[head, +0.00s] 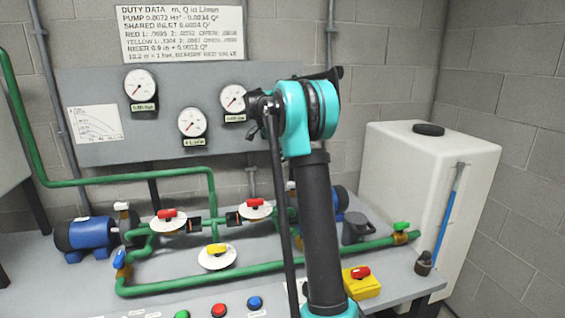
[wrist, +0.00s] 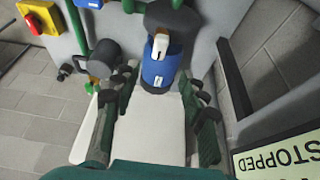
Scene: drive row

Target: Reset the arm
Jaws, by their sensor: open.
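My arm (head: 320,220) rises through the middle of the head view to a teal joint, and a thin dark link hangs down from there. My gripper (wrist: 160,88) shows in the wrist view, its two dark green and black fingers spread apart. Nothing is held between the fingers. A blue pump motor (wrist: 158,72) with a pale top part lies just beyond the fingertips in that view; I cannot tell the distance. The fingertips are not clear in the head view.
Green pipes (head: 190,285) with red, yellow and green valve handles run over the grey bench. Another blue pump (head: 85,234) stands left. A white tank (head: 425,185) stands right, a yellow box (head: 361,284) at the front edge. A STOPPED sign (wrist: 280,158) is near the gripper's right side.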

